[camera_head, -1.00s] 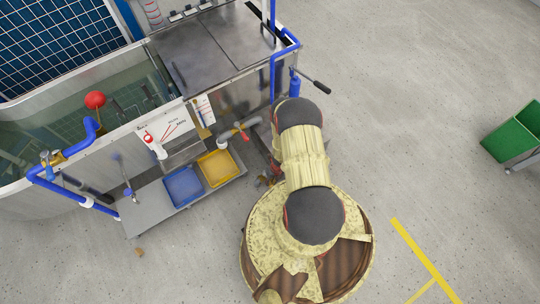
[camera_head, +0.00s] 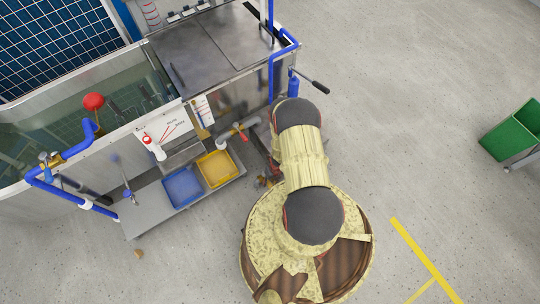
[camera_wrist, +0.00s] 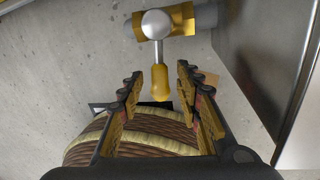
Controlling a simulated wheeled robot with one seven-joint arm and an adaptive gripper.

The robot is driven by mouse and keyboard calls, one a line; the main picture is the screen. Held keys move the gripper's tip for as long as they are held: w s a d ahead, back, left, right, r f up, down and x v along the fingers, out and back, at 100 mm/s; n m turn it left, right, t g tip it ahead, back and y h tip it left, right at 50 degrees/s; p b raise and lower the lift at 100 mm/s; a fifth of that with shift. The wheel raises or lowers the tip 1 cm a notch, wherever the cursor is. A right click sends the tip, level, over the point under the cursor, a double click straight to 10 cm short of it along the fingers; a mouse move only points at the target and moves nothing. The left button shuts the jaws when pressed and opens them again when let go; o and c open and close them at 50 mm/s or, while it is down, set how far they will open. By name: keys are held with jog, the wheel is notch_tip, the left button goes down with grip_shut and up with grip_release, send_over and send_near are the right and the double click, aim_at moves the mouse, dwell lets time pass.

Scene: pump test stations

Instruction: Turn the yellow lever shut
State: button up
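The yellow lever (camera_wrist: 160,84) shows in the wrist view. Its yellow grip hangs on a short metal stem below a round silver cap on a brass valve body (camera_wrist: 182,20). My gripper (camera_wrist: 159,80) is open, one finger on each side of the grip's lower part. Gaps show on both sides, so the fingers do not appear to touch it. How deep the grip sits between the fingers is hard to tell. In the head view I cannot make out this lever clearly; my arm covers much of that area.
A metal panel (camera_wrist: 268,50) stands close on the right in the wrist view. In the head view, a blue tray (camera_head: 183,188) and a yellow tray (camera_head: 217,169) sit on a low shelf beside the tank. A red-handled valve (camera_head: 244,136) is nearby. Open floor lies to the right.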

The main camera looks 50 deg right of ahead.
notch_tip(320, 180, up, 12)
jog(key=d, duration=0.2)
jog(key=shift+s+f, duration=0.15)
jog(key=shift+s, duration=0.25)
jog(key=shift+d, duration=0.1)
